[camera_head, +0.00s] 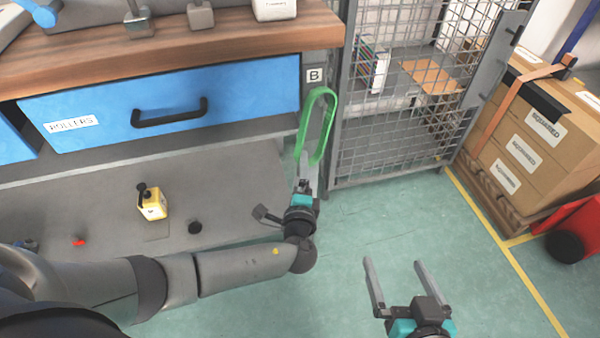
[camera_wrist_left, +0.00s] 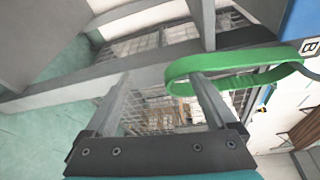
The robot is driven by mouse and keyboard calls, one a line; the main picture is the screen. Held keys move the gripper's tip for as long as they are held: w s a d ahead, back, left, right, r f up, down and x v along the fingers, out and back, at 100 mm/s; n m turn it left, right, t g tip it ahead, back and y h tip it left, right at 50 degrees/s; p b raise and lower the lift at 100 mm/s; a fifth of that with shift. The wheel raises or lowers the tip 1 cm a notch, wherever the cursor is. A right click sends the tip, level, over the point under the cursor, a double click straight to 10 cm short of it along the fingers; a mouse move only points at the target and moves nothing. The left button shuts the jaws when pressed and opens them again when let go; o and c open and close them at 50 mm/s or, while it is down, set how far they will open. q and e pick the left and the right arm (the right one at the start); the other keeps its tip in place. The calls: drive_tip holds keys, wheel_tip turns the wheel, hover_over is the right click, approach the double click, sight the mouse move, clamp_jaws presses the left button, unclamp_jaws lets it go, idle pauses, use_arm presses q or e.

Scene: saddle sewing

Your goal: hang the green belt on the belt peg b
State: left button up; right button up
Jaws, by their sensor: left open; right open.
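The green belt (camera_head: 331,118) is a closed oval loop just below the plate marked B (camera_head: 315,75), beside the blue drawer. In the left wrist view the belt (camera_wrist_left: 225,61) reaches toward the B plate (camera_wrist_left: 310,47); a thin grey bar (camera_wrist_left: 312,74), perhaps peg b, shows by the belt's right end. I cannot tell for sure whether the belt rests on it. My left gripper (camera_head: 307,160) is open at the belt's lower end; in the wrist view (camera_wrist_left: 162,80) its right finger is close to the belt, contact unclear. My right gripper (camera_head: 393,262) is open and empty above the floor.
The wooden bench (camera_head: 180,50) with a blue drawer (camera_head: 240,92) is at left. A wire mesh cage (camera_head: 385,130) stands just right of the belt. Cartons (camera_head: 535,130) are at far right. A yellow object (camera_head: 152,205) sits on the lower shelf. The middle floor is clear.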

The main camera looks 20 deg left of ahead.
use_arm(q)
drive_tip(key=shift+s+d, duration=0.1)
idle(0.3)
drive_tip(key=s+d+p, duration=0.2)
drive_tip(key=s+d, duration=0.6)
drive_tip(key=s, duration=0.5)
drive_tip(key=shift+d, duration=0.4)
idle(3.6)
idle(0.6)
